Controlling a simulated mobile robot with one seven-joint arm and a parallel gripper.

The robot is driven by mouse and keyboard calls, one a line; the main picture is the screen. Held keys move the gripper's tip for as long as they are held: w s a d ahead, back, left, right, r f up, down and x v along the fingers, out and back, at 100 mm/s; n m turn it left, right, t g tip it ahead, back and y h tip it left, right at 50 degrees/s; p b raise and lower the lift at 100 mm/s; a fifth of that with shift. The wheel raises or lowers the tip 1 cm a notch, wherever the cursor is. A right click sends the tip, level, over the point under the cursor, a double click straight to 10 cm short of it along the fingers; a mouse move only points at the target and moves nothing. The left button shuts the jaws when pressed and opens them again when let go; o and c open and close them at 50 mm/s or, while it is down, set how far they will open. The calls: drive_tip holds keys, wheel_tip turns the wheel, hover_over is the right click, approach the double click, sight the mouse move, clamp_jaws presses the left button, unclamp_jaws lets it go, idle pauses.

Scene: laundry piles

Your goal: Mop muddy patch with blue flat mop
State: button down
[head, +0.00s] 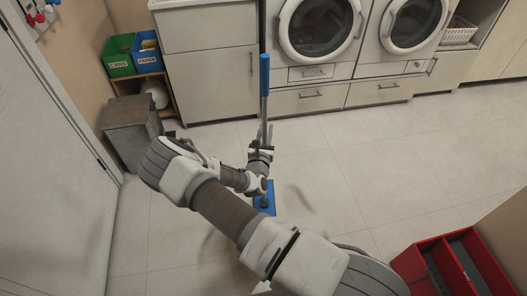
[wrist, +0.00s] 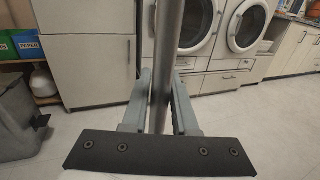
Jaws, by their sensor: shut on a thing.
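The blue flat mop stands nearly upright in the head view, with a blue grip (head: 265,75) at the top of its grey pole. Its blue flat head (head: 264,203) is at the floor, partly hidden by my arm. My gripper (head: 262,148) is shut on the pole. In the wrist view the grey pole (wrist: 166,60) runs between the two fingers of my gripper (wrist: 160,95). A faint brownish muddy patch (head: 297,200) shows on the tiles just right of the mop head. More faint brown smears seem to lie left of it, partly behind my arm.
Two washing machines (head: 320,25) and cabinets (head: 212,85) line the back wall. A grey bin (head: 127,130) stands left, near green (head: 118,55) and blue (head: 147,50) boxes. A red divided crate (head: 455,265) is at lower right. The floor at centre right is clear.

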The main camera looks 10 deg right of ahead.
wheel_tip(320, 180, down, 12)
drive_tip(key=w+n+y+b, duration=0.1)
drive_tip(key=y+b, duration=0.1)
drive_tip(key=b, duration=0.5)
drive_tip(key=shift+w+a+n+t+y, duration=0.2)
drive_tip(key=shift+w+n+t+y, duration=0.1)
drive_tip(key=shift+w+n+y, duration=0.1)
drive_tip(key=shift+r, duration=0.2)
